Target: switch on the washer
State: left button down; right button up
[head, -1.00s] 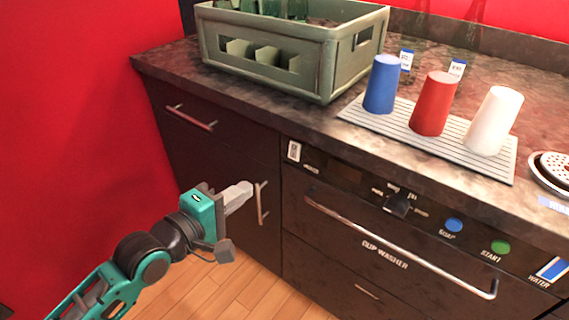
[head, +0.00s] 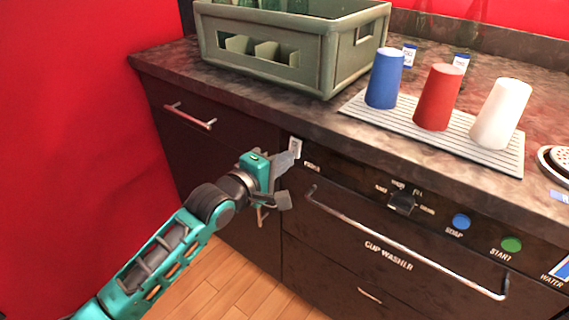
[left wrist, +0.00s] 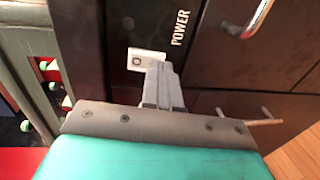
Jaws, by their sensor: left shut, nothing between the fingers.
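The cup washer (head: 390,246) is a dark front panel under the counter, with a long metal handle. Its white power switch (head: 295,147) is at the panel's upper left. The switch also shows in the left wrist view (left wrist: 143,60), beside the word POWER. My left gripper (head: 291,156) is shut and empty, its fingertips right at the switch. In the left wrist view the fingertips (left wrist: 160,68) overlap the switch's lower right edge; I cannot tell whether they touch it. My right gripper is not in view.
A mode knob (head: 402,203), a blue SOAP button (head: 461,222) and a green START button (head: 511,244) sit further right on the panel. On the counter stand a green crate (head: 310,62) and blue, red and white cups on a ribbed mat (head: 362,110). A red wall is left.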

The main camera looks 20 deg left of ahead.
pick_arm(q)
jog(key=shift+w+d, duration=0.15)
jog(key=shift+w, duration=0.15)
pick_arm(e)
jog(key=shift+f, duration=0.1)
pick_arm(q)
jog(key=shift+w+f+t+b, duration=0.1)
jog(key=shift+w+t+b, duration=0.1)
jog(key=shift+t+b, duration=0.15)
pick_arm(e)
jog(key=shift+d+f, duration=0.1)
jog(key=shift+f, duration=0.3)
